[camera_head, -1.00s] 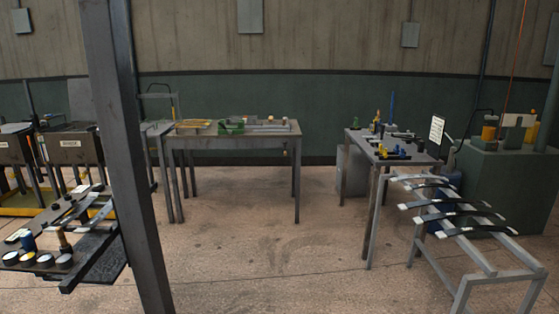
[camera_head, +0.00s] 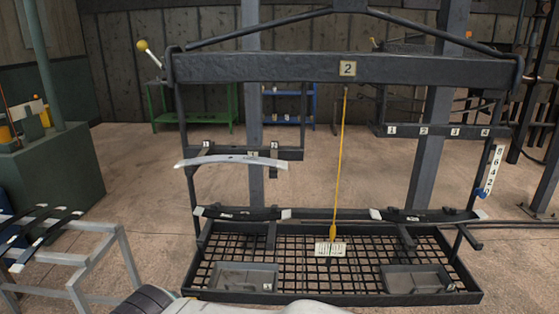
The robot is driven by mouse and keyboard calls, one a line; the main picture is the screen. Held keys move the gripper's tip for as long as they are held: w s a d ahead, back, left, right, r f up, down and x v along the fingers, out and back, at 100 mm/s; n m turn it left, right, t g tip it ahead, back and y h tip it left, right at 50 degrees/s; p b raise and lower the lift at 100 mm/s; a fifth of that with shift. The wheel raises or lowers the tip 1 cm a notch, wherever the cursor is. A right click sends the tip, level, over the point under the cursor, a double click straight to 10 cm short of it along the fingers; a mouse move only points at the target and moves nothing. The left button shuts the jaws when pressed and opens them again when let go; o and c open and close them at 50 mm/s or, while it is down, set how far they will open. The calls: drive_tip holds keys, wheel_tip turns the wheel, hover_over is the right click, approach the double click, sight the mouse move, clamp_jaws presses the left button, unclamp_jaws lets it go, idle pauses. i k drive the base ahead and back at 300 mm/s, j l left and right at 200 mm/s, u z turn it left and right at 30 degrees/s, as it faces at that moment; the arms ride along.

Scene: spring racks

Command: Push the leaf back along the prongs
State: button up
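A hanging dark steel rack with a top beam (camera_head: 270,68) marked 2 fills the middle of the view. A pale, bowed metal leaf (camera_head: 230,161) lies across the upper left prongs, in front of their bar (camera_head: 290,154). Its left end reaches past the rack's left upright. Two dark leaves with pale ends, a left one (camera_head: 245,214) and a right one (camera_head: 425,215), lie lower down. The upper right bar (camera_head: 410,131), with numbered labels, shows no leaf. My gripper is not in view; pale and dark parts at the bottom edge seem to be mine.
A mesh tray (camera_head: 330,270) with two shallow pans forms the rack's base. A yellow rod (camera_head: 339,165) hangs down its middle. A grey stand (camera_head: 90,240) with dark leaves and a green machine (camera_head: 45,180) are at left. A scale (camera_head: 492,172) is at right.

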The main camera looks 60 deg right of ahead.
sight(215, 159)
drive_tip(key=z, duration=1.7)
